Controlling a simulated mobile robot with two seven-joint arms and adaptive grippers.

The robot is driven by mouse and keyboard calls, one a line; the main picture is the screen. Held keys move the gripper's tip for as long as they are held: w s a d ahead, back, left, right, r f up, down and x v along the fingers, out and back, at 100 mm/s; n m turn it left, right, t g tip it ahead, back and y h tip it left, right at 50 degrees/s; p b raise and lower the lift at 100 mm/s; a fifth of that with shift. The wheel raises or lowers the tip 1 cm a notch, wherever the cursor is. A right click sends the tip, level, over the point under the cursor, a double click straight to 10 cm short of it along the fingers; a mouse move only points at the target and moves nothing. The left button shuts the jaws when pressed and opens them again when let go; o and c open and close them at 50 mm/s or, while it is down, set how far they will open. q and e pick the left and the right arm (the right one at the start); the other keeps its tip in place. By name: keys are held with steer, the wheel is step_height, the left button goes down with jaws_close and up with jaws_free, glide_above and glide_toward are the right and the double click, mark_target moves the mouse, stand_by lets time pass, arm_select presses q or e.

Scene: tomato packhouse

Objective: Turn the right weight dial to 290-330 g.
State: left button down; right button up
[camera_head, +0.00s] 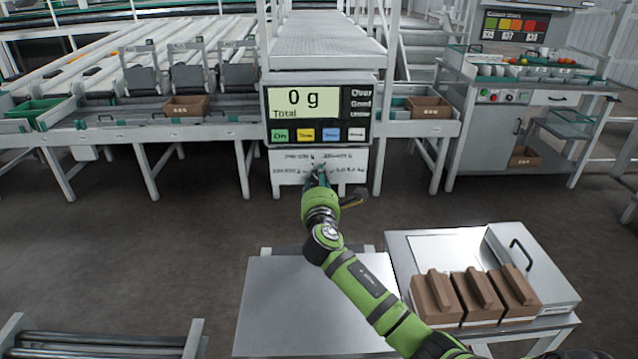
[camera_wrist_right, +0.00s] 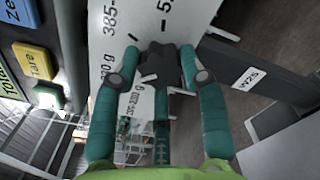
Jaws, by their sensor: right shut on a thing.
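The white dial panel (camera_head: 290,170) hangs below the scale display, with small printed weight ranges around its dials. My right gripper (camera_head: 318,176) reaches to the panel in the head view, and its green fingers cover the dial there. In the right wrist view, the dark grey dial (camera_wrist_right: 155,64) sits between the teal fingers of my right gripper (camera_wrist_right: 160,80), which are shut on it. Printed ranges around it are partly cut off or hidden, so I cannot tell its exact setting. My left gripper is not in view.
The scale display (camera_head: 304,102) reads 0 g above colored buttons. A steel table (camera_head: 270,300) stands in front of me; several brown cartons (camera_head: 437,298) sit on a bench to its right. Conveyor lanes lie at the back left. The floor before the panel is clear.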

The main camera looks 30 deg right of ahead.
steer(key=shift+a+f+m, duration=0.1)
steer(key=shift+f+m, duration=0.2)
steer(key=shift+m, duration=0.8)
steer(key=o, duration=1.1)
steer(key=shift+o, duration=0.2)
steer(key=shift+r, duration=0.1)
steer(key=shift+r, duration=0.1)
steer(key=v, duration=1.2)
